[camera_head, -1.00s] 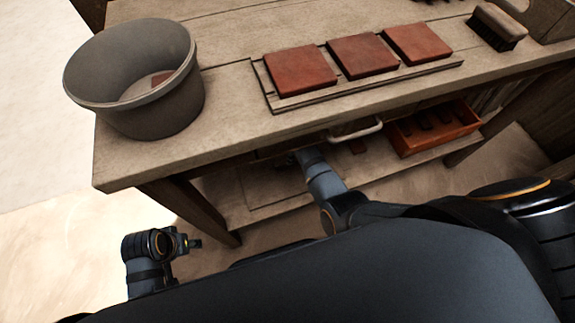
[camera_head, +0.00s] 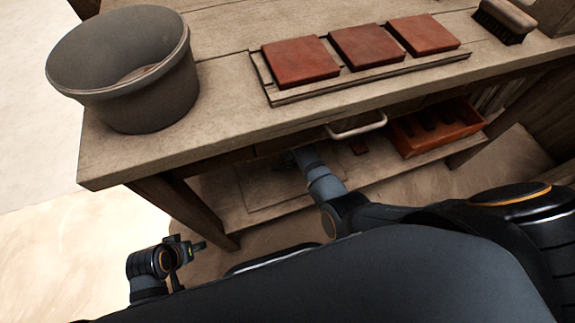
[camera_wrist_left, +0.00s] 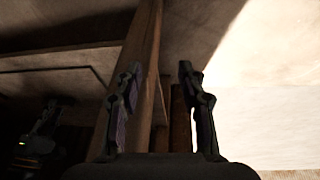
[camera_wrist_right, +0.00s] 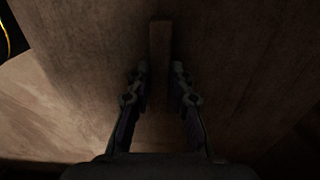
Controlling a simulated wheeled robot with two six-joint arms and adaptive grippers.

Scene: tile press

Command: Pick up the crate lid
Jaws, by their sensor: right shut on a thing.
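The crate lid (camera_head: 262,191) looks like a flat wooden panel low under the table, on the lower shelf; the table top hides its back part. In the right wrist view, the wooden surface (camera_wrist_right: 235,60) fills most of the picture, with a bar-like handle (camera_wrist_right: 160,50) running between the fingers. My right gripper (camera_wrist_right: 158,75) is shut on this handle. In the head view my right gripper (camera_head: 297,158) is mostly hidden beneath the table edge. My left gripper (camera_head: 195,246) hangs left of the table, open and empty, as the left wrist view (camera_wrist_left: 160,75) shows.
The table top (camera_head: 225,130) overhangs the right arm. On it are a grey bucket (camera_head: 150,100), three red tiles (camera_head: 365,47) on a board and a brush (camera_head: 505,20). A pale handle (camera_head: 357,125) juts below its front edge. An orange-brown tray (camera_head: 440,128) sits to the right.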

